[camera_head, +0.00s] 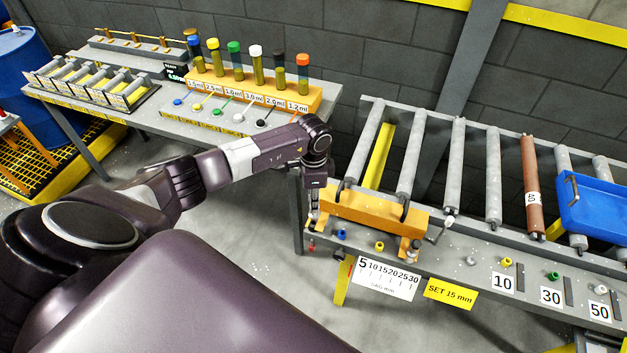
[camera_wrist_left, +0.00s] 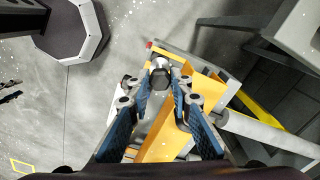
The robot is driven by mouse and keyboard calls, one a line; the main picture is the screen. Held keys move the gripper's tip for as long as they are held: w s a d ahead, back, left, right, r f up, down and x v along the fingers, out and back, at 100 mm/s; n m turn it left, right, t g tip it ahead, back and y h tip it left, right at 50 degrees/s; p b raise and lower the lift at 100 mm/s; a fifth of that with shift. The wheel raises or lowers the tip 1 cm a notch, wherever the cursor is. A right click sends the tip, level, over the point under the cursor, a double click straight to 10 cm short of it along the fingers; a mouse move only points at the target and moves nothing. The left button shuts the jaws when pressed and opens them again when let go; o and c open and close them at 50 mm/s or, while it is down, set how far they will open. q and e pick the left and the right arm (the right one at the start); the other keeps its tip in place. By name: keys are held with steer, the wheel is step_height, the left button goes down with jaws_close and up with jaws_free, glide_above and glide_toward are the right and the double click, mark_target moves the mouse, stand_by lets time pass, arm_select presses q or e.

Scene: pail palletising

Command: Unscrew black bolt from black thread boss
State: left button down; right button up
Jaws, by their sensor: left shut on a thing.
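My left gripper (camera_head: 314,212) points down at the left end of the orange beam on the roller bench. In the left wrist view its blue-padded fingers (camera_wrist_left: 161,88) close around a dark bolt head (camera_wrist_left: 160,76), the black bolt. The bolt shows between the fingertips at the end of the orange beam (camera_wrist_left: 165,137). The black thread boss is hidden beneath the bolt and fingers, so I cannot tell how far the bolt sits in it. In the head view the fingers cover the bolt. My right gripper is not in view.
The orange beam (camera_head: 375,213) has a crank handle (camera_head: 440,231) at its right end. Blue and yellow knobs (camera_head: 379,246) sit in front of it. Grey rollers (camera_head: 411,160) and a blue bin (camera_head: 597,205) lie to the right. A bench (camera_head: 150,122) with coloured-cap vials stands behind left.

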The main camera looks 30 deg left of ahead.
arm_select(q)
steer(key=shift+r, duration=1.85)
